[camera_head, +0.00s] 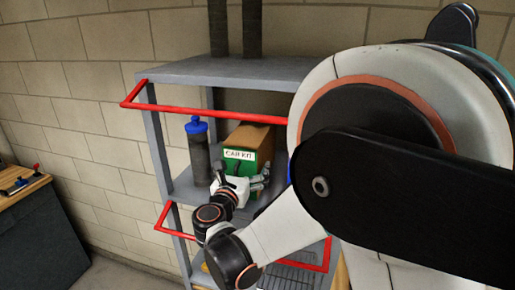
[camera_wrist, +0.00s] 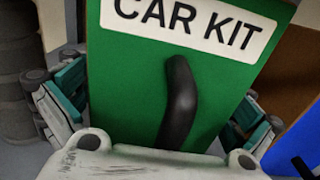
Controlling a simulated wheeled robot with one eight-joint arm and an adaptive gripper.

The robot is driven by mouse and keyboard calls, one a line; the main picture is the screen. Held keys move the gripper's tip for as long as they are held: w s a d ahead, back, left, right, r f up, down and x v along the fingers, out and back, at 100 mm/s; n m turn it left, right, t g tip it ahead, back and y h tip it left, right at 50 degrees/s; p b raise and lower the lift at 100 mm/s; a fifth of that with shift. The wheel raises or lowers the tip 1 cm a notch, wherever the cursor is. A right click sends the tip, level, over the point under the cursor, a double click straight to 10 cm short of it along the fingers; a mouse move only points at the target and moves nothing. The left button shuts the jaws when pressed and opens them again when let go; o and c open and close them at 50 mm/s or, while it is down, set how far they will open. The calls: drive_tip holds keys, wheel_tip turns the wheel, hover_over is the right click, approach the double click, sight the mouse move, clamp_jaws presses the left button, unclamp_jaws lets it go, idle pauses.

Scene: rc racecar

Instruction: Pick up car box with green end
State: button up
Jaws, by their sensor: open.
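The car box (camera_head: 252,140) stands on the shelf, with brown cardboard sides and a green end labelled CAR KIT facing me. In the wrist view its green end (camera_wrist: 120,75) fills the middle, with a black curved handle (camera_wrist: 179,100) on it. My gripper (camera_head: 243,178) is in front of the green end. In the wrist view my gripper (camera_wrist: 157,110) is open, with one finger on each side of the handle and close to the box. Whether the fingers touch the box I cannot tell. My arm hides the right part of the shelf.
A dark bottle with a blue cap (camera_head: 198,150) stands left of the box. The grey shelf rack (camera_head: 225,70) has red rails (camera_head: 215,82) in front and a board above the box. A blue thing (camera_wrist: 300,145) shows right of the box. A workbench (camera_head: 22,190) is at far left.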

drive_tip(key=shift+s+a+r, duration=0.1)
drive_tip(key=shift+s, duration=0.2)
drive_tip(key=c, duration=1.2)
drive_tip(key=shift+o, duration=0.2)
